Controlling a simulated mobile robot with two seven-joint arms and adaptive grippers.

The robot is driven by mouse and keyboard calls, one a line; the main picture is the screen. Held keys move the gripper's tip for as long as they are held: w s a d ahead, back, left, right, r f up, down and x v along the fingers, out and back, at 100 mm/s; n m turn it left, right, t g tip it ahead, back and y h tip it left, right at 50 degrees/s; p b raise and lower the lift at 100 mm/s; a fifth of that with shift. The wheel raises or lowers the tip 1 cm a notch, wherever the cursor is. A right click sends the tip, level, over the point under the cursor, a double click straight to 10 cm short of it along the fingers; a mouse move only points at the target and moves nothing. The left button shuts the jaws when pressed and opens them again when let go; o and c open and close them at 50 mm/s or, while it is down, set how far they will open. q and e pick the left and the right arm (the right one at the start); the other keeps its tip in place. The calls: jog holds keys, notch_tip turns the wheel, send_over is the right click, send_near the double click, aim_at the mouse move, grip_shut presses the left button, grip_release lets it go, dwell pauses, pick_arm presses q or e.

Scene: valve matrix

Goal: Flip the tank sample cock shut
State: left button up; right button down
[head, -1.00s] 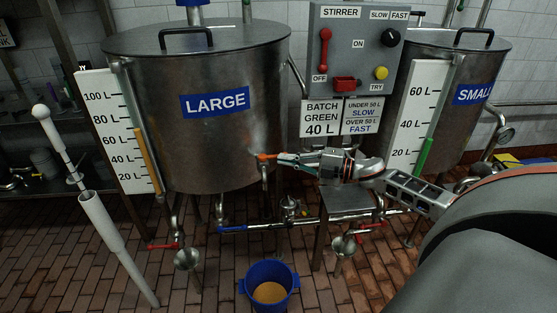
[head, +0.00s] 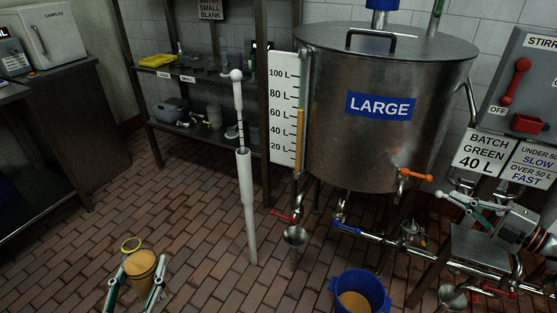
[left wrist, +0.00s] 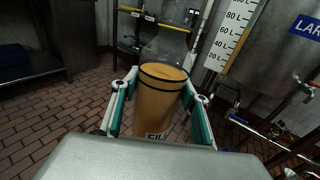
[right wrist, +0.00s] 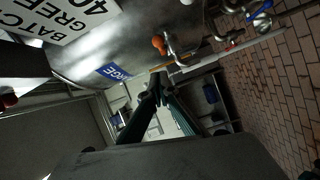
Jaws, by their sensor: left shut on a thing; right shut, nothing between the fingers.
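The tank sample cock has an orange handle (head: 416,175) and a small metal spout low on the front of the LARGE tank (head: 350,140). The handle lies about level, pointing right in the head view. Its orange knob (right wrist: 158,42) shows in the right wrist view. My right gripper (head: 449,199) is shut and empty, below and right of the handle, apart from it. Its fingertips (right wrist: 156,86) meet in the right wrist view. My left gripper (head: 140,287) is shut on a jar (left wrist: 160,98) of amber stuff, partly labelled "FIL", held at the lower left.
A blue bucket (head: 361,291) with amber liquid stands on the floor below the tank. Red-handled (head: 283,216) and blue-handled (head: 347,227) valves sit under it. A white tube (head: 247,205) stands left of the gauge board (head: 283,110). A small metal stand (head: 478,243) is near my right gripper.

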jog(key=shift+d+v, duration=0.2)
jog(key=shift+v, duration=0.9)
jog(key=shift+w, duration=0.15)
